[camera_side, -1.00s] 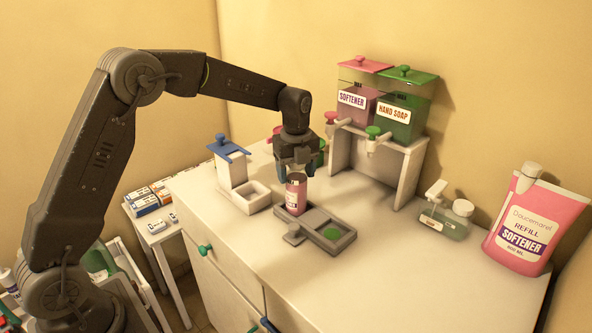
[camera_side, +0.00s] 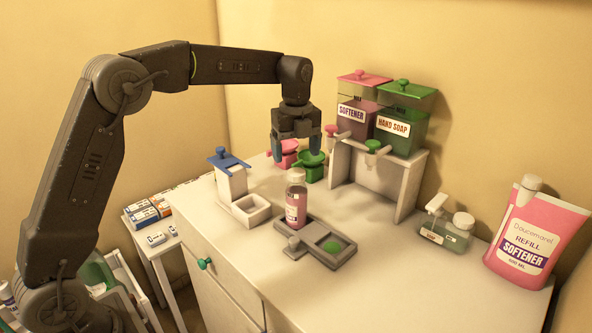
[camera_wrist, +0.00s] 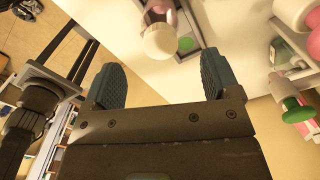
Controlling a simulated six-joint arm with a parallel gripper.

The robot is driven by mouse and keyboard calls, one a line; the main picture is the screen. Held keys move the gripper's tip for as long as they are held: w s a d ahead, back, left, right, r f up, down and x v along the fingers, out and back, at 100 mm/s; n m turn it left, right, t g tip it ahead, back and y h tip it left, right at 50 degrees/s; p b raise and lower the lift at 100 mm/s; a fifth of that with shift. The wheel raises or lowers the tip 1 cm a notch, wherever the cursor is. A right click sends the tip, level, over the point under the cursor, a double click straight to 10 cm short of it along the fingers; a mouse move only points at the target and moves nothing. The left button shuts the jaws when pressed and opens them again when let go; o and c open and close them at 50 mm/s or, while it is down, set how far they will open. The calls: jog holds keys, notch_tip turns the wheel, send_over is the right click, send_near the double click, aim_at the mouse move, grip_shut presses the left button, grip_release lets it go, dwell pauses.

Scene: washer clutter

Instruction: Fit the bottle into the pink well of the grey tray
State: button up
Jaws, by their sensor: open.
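The bottle (camera_side: 296,203), clear with pink contents, a pale label and a whitish cap, stands upright at the far left end of the grey tray (camera_side: 345,262). The pink well is hidden beneath it, so I cannot see how deep it sits. The tray's other well, with a green disc (camera_side: 332,247), is empty. My gripper (camera_side: 297,152) is open and empty, above the bottle and apart from it. In the wrist view the bottle's cap (camera_wrist: 163,41) shows beyond my spread fingertips (camera_wrist: 160,85).
Softener and hand soap dispensers (camera_side: 380,120) stand on a white stand at the back. A pink and a green container (camera_side: 308,165) sit behind my gripper. A white holder with a blue lid (camera_side: 232,182) is left. A refill pouch (camera_side: 535,237) stands right. The front counter is clear.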

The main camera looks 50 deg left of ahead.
jog(key=shift+r, duration=1.55)
jog(key=s+d+r+n+t, duration=0.2)
jog(key=s+r+n, duration=0.35)
jog(key=s, duration=0.35)
jog(key=s+d+f+n+t, duration=0.1)
jog(key=s+f+n, duration=0.2)
jog(key=s+n, duration=0.5)
jog(key=s+d+f+n+t, duration=0.1)
jog(key=s+f+n, duration=0.3)
jog(key=s+n, duration=0.5)
jog(key=s+t, duration=0.1)
jog(key=s, duration=0.3)
jog(key=shift+d+t, duration=0.3)
jog(key=shift+d, duration=0.1)
